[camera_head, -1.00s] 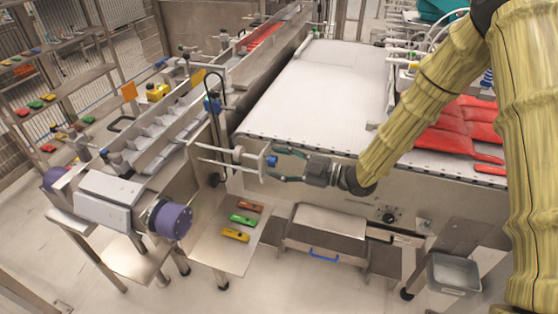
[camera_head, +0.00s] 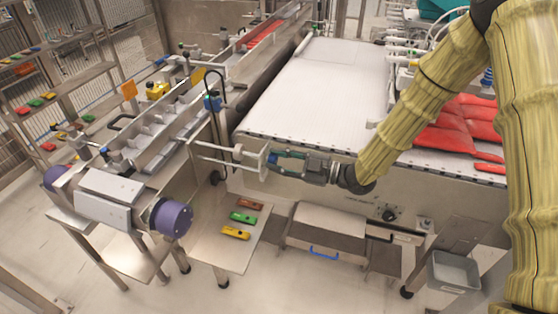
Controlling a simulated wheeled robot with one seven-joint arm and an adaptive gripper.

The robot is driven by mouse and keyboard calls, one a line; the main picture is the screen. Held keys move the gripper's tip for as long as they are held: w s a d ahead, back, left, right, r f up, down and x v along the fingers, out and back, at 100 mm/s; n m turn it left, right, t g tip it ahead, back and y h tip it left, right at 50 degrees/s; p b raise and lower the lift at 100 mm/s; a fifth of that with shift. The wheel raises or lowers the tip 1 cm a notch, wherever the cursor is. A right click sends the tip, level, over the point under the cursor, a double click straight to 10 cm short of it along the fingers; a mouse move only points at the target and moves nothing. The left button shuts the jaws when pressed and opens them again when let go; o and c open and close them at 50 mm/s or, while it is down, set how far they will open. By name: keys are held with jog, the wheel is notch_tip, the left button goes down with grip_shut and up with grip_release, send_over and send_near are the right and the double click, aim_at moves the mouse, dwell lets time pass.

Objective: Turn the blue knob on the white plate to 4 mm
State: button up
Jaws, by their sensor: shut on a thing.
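The white plate (camera_head: 263,160) stands upright at the front left corner of the white conveyor, on the ends of horizontal rods. The small blue knob (camera_head: 272,158) is on the plate's right side, mostly hidden by my fingers. My gripper (camera_head: 275,161) reaches in from the right, with its fingers around the knob and shut on it. The scale marks are too small to read.
The conveyor belt (camera_head: 315,85) lies behind my gripper, with red packs (camera_head: 455,130) at its right. A purple roller (camera_head: 170,219) is at the left. Green, yellow and brown pieces lie on a metal shelf (camera_head: 215,248) below.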

jog(key=m+p, duration=0.1)
jog(key=m, duration=0.4)
jog(key=shift+r+m, duration=0.1)
jog(key=shift+m, duration=0.2)
jog(key=m+p, duration=0.2)
jog(key=m, duration=0.4)
jog(key=m+p, duration=0.1)
jog(key=m, duration=0.4)
jog(key=shift+m+p, duration=0.3)
jog(key=shift+m, duration=0.1)
jog(key=m+p, duration=0.1)
jog(key=m, duration=0.4)
jog(key=shift+w+m+p, duration=0.1)
jog(key=shift+m+p, duration=0.2)
jog(key=shift+p, duration=0.05)
jog(key=o, duration=1.1)
jog(key=shift+c, duration=0.2)
